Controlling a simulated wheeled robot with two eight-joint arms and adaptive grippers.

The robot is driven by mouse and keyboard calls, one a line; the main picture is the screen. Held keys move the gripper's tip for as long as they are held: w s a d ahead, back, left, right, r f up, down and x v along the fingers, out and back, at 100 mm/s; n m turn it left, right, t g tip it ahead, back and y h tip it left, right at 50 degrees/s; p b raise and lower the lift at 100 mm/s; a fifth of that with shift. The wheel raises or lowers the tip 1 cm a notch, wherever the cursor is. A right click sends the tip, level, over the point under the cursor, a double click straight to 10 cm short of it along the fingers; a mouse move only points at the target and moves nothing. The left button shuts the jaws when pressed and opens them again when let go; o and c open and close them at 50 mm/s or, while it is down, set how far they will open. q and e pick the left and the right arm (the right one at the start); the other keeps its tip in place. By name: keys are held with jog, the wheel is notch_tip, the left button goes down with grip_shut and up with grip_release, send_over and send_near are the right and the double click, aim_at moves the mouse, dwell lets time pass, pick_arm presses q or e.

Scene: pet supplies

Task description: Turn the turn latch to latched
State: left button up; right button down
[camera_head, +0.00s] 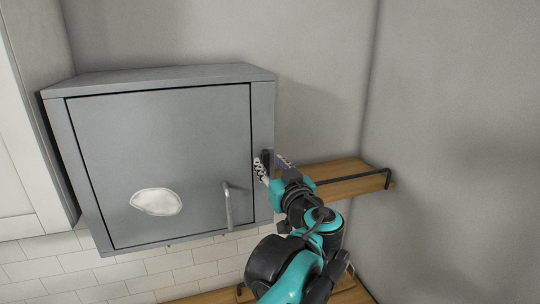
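A grey wall cabinet (85,80) hangs at the left with its door (160,145) shut in its frame. The turn latch (266,157) is a small dark piece on the right side of the frame, level with the middle of the door. My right gripper is not in view.
A bar handle (228,206) stands out from the lower right of the door, left of my gripper. A white oval patch (156,202) is on the door. A wooden shelf (345,174) with a dark bracket is close behind my gripper at the right.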

aim_at(266, 164)
pick_arm(q)
jog(key=x, duration=0.2)
jog(key=shift+w+d, duration=0.1)
jog(key=shift+w, duration=0.3)
jog(key=shift+s, duration=0.1)
grip_shut()
